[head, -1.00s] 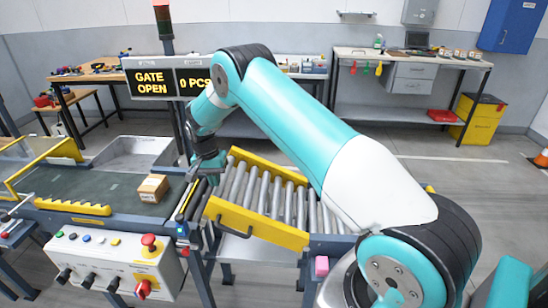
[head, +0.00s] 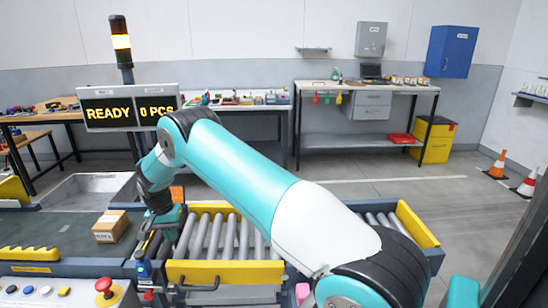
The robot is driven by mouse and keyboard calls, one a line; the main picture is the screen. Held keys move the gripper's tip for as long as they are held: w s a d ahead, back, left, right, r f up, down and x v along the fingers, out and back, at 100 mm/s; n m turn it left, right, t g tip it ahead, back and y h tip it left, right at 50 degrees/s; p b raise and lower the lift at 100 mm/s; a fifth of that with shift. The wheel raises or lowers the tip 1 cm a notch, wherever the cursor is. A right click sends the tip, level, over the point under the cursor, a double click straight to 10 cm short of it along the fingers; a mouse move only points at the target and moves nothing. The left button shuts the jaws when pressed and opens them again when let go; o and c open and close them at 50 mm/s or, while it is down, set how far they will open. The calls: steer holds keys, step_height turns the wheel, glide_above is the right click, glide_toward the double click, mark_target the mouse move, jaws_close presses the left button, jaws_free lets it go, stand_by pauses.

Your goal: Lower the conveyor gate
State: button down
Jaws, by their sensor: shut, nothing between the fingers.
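The conveyor gate (head: 226,273) is a short roller section with yellow side rails. In the head view it lies flat, in line with the rollers to the right, and a dark handle (head: 198,285) sits on its front rail. The sign (head: 130,107) reads READY and 0 PCS. My gripper (head: 158,232) is at the gate's left end, beside the belt end, pointing down. It is shut and empty; its fingertips are small and partly lost against dark parts, so I cannot tell whether they touch the gate.
A cardboard box (head: 110,226) sits on the dark belt (head: 60,232) left of the gate. A control panel with a red button (head: 104,287) is at the front left. A lit signal lamp (head: 120,40) stands behind. Open floor lies at the right, with cones (head: 497,165).

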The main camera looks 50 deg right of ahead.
stand_by(0.3)
steer(key=w+a+r, duration=0.2)
steer(key=r, duration=0.4)
steer(key=w+a+r, duration=0.2)
steer(key=r, duration=0.4)
steer(key=s+a+r+n, duration=0.4)
steer(key=s+a+r, duration=0.15)
steer(key=r, duration=0.35)
steer(key=s+a+r+n+t+y, duration=0.15)
steer(key=s+a+r+n, duration=0.3)
steer(key=s, duration=0.75)
steer(key=s+a+r+n+y, duration=0.2)
steer(key=s+a+r+n, duration=0.25)
steer(key=s, duration=0.85)
steer(key=s+a+f+n+y, duration=0.1)
steer(key=s+n, duration=0.3)
steer(key=s, duration=0.9)
steer(key=shift+f, duration=0.45)
steer(key=shift+g+y, duration=0.25)
